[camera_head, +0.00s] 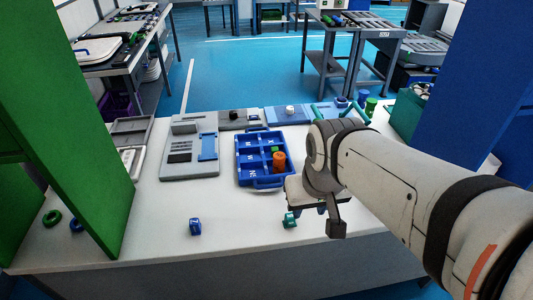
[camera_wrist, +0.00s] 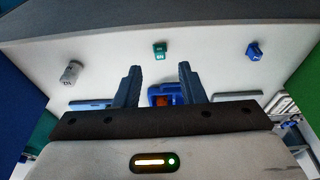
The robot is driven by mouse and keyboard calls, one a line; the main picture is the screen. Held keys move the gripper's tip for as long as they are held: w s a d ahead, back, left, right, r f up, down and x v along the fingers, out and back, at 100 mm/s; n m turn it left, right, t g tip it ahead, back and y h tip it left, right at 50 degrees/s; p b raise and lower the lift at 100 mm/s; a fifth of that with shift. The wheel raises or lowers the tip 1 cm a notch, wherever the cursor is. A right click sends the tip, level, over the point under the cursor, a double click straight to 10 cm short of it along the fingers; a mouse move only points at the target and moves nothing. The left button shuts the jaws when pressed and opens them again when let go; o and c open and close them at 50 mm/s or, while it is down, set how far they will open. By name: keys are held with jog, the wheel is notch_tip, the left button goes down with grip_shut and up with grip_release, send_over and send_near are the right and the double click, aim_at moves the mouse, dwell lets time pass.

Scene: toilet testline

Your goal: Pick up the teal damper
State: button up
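The teal damper (camera_head: 290,219) is a small block with white marking, standing on the white table near its front edge. In the wrist view the teal damper (camera_wrist: 160,49) shows beyond the fingertips, centred between them and not touched. My gripper (camera_wrist: 160,67) is open with two blue fingers apart and nothing between them at the tips. In the head view my gripper (camera_head: 322,208) hangs above the table just right of the teal damper, partly hidden by my wrist.
A blue damper (camera_head: 195,226) stands to the left, also in the wrist view (camera_wrist: 254,51). A grey cylinder (camera_wrist: 71,73) shows in the wrist view. A blue tray (camera_head: 262,183) with an orange part (camera_head: 279,161) lies behind. A green panel (camera_head: 70,130) borders the left.

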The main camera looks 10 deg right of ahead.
jog(key=shift+d, duration=0.15)
jog(key=shift+o, duration=1.5)
jog(key=shift+w+f, duration=0.1)
jog(key=shift+w, duration=0.2)
jog(key=shift+g, duration=0.8)
jog(key=w+f, duration=0.6)
jog(key=w, duration=0.1)
jog(key=shift+w+d, duration=0.1)
jog(key=shift+d, duration=0.2)
jog(key=g, duration=0.1)
send_over(290, 216)
jog(key=f, duration=0.8)
jog(key=shift+s+d+f+p, duration=0.1)
jog(key=shift+s+f+p, duration=0.2)
jog(key=shift+s, duration=0.1)
jog(key=shift+w+f+p, duration=0.2)
jog(key=shift+w+f, duration=0.05)
jog(key=shift+f, duration=1.85)
jog(key=shift+w+f+p, duration=0.15)
jog(key=shift+w+f, duration=0.05)
jog(key=shift+f, duration=1.85)
